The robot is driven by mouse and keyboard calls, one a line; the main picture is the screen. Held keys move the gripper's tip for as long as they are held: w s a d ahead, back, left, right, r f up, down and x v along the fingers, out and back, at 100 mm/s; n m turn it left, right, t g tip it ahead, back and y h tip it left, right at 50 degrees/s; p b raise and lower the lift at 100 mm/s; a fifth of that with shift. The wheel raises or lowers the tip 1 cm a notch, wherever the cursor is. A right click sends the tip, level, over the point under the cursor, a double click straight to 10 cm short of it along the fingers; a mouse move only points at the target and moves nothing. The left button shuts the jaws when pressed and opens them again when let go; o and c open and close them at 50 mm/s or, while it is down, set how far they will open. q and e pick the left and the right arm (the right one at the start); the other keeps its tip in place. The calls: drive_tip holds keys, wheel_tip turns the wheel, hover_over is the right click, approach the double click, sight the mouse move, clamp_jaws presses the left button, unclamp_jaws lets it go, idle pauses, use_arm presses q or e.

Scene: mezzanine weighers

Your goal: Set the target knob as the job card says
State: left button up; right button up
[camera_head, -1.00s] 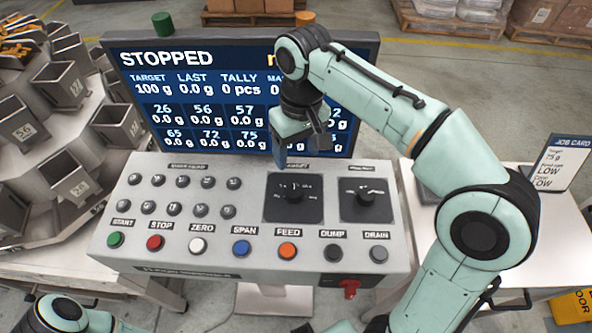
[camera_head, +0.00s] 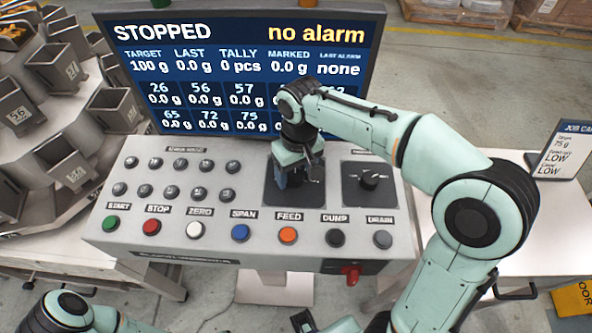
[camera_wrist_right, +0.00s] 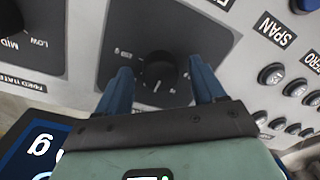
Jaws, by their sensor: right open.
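The console's display (camera_head: 240,70) reads STOPPED, target 100 g, no alarm. The job card (camera_head: 565,150) at the right reads target 75 g, with two LOW lines under it. My right gripper (camera_head: 291,182) is over the left dial panel of the console and hides its knob in the head view. In the right wrist view this black target knob (camera_wrist_right: 160,72) with a white pointer lies between the two blue fingers of the open right gripper (camera_wrist_right: 160,70). Gaps show on both sides; I cannot tell the height.
A second knob (camera_head: 370,180), marked LOW and MID in the wrist view, sits just right of the target dial. A row of coloured buttons, including the orange feed button (camera_head: 288,235), runs along the console's front. A red switch (camera_head: 351,273) is below. Weigh hoppers (camera_head: 68,162) stand left.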

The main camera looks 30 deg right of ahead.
drive_tip(key=c, duration=1.1)
drive_tip(key=shift+o, duration=0.2)
use_arm(q)
drive_tip(key=shift+w+r, duration=0.1)
drive_tip(key=shift+r, duration=0.1)
use_arm(e)
drive_tip(key=shift+n, duration=0.4)
drive_tip(key=n+p, duration=0.1)
drive_tip(key=n, duration=0.2)
drive_tip(key=shift+r, duration=0.1)
use_arm(q)
drive_tip(key=shift+w+r+p, duration=0.4)
drive_tip(key=shift+w+r, duration=0.05)
drive_tip(key=shift+r, duration=0.3)
drive_tip(key=shift+w+r+p, duration=0.4)
drive_tip(key=shift+r, duration=0.3)
use_arm(e)
drive_tip(key=shift+w+n, duration=0.1)
drive_tip(key=shift+n, duration=2.4)
drive_tip(key=o, duration=1.1)
drive_tip(key=shift+c, duration=0.2)
